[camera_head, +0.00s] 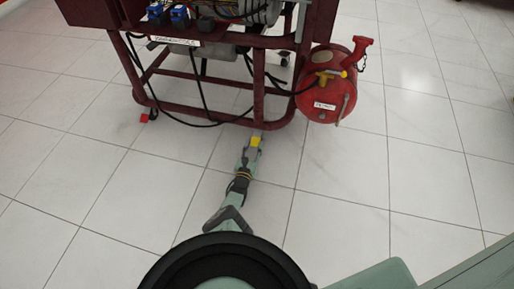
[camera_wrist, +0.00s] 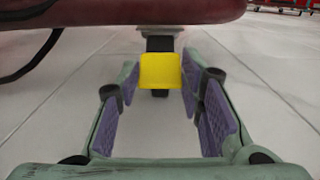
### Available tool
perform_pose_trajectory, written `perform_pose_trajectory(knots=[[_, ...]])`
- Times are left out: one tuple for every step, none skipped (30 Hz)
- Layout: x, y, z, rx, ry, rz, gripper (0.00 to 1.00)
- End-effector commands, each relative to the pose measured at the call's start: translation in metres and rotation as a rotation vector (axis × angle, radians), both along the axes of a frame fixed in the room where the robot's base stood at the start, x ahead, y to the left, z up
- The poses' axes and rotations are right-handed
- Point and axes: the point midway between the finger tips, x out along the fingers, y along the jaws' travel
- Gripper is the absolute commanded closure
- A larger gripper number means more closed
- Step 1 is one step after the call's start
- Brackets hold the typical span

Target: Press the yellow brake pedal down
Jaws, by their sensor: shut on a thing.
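The yellow brake pedal (camera_head: 256,141) sits low at the front of the dark red engine stand, just below its lower frame tube. In the wrist view the yellow pedal (camera_wrist: 160,71) is mounted on a dark arm beneath the red tube. My gripper (camera_head: 253,149) reaches forward close to the floor. In the wrist view my gripper (camera_wrist: 161,82) has its purple-padded fingers on the left and right of the pedal, shut on it. The pedal's underside and the exact contact on its sides are hard to see.
The red tubular frame (camera_head: 210,113) of the stand runs just above the pedal, with black cables hanging by it. A red tank (camera_head: 326,88) stands to the right. A red caster (camera_head: 149,115) is at left. The white tiled floor (camera_head: 340,190) is open in front.

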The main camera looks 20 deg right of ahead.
Motion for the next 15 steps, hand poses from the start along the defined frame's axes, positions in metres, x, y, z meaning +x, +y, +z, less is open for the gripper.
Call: perform_pose_trajectory(knots=[[0.0014,-0.0008,0.0015,-0.001,-0.002,-0.001,1.00],[0.0013,-0.0009,0.0017,-0.001,-0.002,-0.001,1.00],[0.0013,-0.0010,0.0017,-0.001,-0.002,-0.002,1.00],[0.0013,-0.0010,0.0017,-0.001,-0.002,-0.002,1.00],[0.0013,-0.0010,0.0017,-0.001,-0.002,-0.002,1.00],[0.0011,-0.0010,0.0017,-0.001,-0.002,-0.002,1.00],[0.0011,-0.0010,0.0017,-0.001,-0.002,-0.002,1.00],[0.0011,-0.0010,0.0017,-0.001,-0.002,-0.002,0.65],[0.0010,-0.0009,0.0016,-0.001,-0.002,-0.001,0.62],[0.0010,-0.0009,0.0016,-0.001,-0.002,-0.001,0.60],[0.0009,-0.0008,0.0015,-0.001,-0.002,-0.001,0.58],[0.0007,-0.0009,0.0013,-0.001,-0.001,-0.001,0.56],[0.0006,-0.0009,0.0012,-0.001,-0.001,-0.001,0.54],[0.0005,-0.0008,0.0011,-0.001,-0.001,-0.001,0.52],[0.0004,-0.0008,0.0009,-0.001,-0.001,-0.001,0.49]])
